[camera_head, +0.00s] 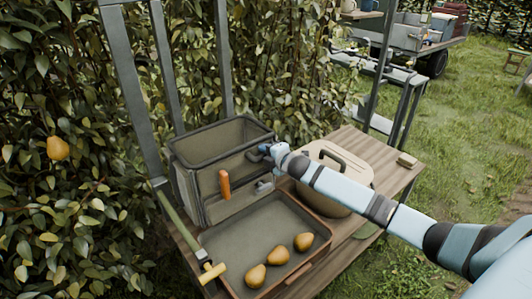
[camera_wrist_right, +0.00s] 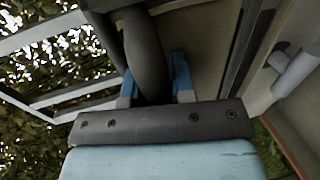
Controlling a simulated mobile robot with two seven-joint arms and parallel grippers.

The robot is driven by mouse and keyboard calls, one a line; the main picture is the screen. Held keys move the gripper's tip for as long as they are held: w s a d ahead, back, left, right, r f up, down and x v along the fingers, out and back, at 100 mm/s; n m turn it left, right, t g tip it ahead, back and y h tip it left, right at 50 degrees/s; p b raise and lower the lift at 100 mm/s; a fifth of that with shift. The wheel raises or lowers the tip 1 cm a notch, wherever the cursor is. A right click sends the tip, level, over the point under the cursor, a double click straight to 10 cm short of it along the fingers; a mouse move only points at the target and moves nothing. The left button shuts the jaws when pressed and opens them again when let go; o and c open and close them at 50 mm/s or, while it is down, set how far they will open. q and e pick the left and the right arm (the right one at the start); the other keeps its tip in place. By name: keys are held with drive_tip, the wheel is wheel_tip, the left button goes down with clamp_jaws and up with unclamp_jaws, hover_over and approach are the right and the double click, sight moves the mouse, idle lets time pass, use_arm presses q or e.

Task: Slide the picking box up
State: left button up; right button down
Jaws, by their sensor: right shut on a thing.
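The picking box (camera_head: 207,181) is a grey-green, open-topped box with a dark rim. It stands upright at the back of the wooden table, against metal uprights (camera_head: 124,80). An orange grip (camera_head: 224,185) shows on its front. My right gripper (camera_head: 264,150) is at the box's right front side, shut on a dark handle. In the right wrist view the blue fingers of my right gripper (camera_wrist_right: 155,86) sit on both sides of the thick dark handle (camera_wrist_right: 146,50). My left gripper is not in view.
A tray (camera_head: 326,236) with three pears (camera_head: 278,256) lies in front of the box. A round lidded basket (camera_head: 335,165) stands right of it, close under my right arm. A green-handled tool (camera_head: 180,222) lies left. Leafy hedge fills the back and left.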

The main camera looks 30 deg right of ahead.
use_arm(q)
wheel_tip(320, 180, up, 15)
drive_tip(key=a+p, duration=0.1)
drive_tip(key=p, duration=1.5)
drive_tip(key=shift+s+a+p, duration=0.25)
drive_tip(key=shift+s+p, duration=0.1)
use_arm(e)
wheel_tip(320, 180, up, 21)
drive_tip(key=shift+f, duration=0.15)
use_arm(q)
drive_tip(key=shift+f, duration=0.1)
use_arm(e)
drive_tip(key=shift+w+d, duration=0.1)
drive_tip(key=shift+w, duration=0.05)
drive_tip(key=c, duration=1.1)
unclamp_jaws()
drive_tip(key=shift+o, duration=0.7)
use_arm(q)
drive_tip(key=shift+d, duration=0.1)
use_arm(e)
drive_tip(key=shift+s, duration=0.2)
